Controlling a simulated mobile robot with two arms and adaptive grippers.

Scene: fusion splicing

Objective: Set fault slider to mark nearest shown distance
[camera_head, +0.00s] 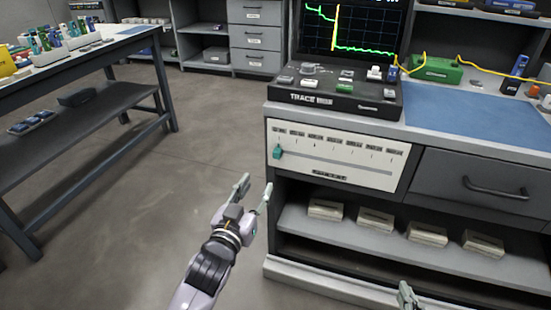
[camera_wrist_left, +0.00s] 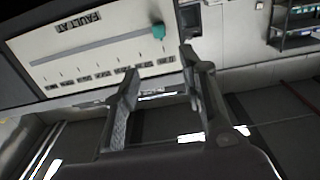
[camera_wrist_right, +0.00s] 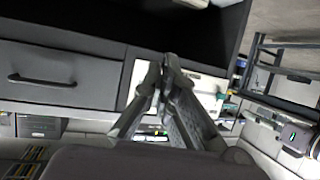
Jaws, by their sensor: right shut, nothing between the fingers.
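The teal fault slider knob (camera_head: 277,151) sits at the far left end of the slot on the white scale panel (camera_head: 340,178). The knob also shows in the left wrist view (camera_wrist_left: 158,31). A row of marks with small labels runs above the slot; their text is too small to read. The screen (camera_head: 350,28) shows a green trace with a yellow spike at left; its top is cut off. My left gripper (camera_head: 255,187) is open and empty, below and left of the knob, apart from it. My right gripper (camera_wrist_right: 162,62) is shut and empty; only its tip shows at the head view's bottom edge.
The TRACE console (camera_head: 335,95) stands on the bench above the panel. A drawer (camera_head: 482,187) with a handle is to the right. An open shelf below holds several pale boxes (camera_head: 375,219). A blue mat (camera_head: 490,122) lies on the bench.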

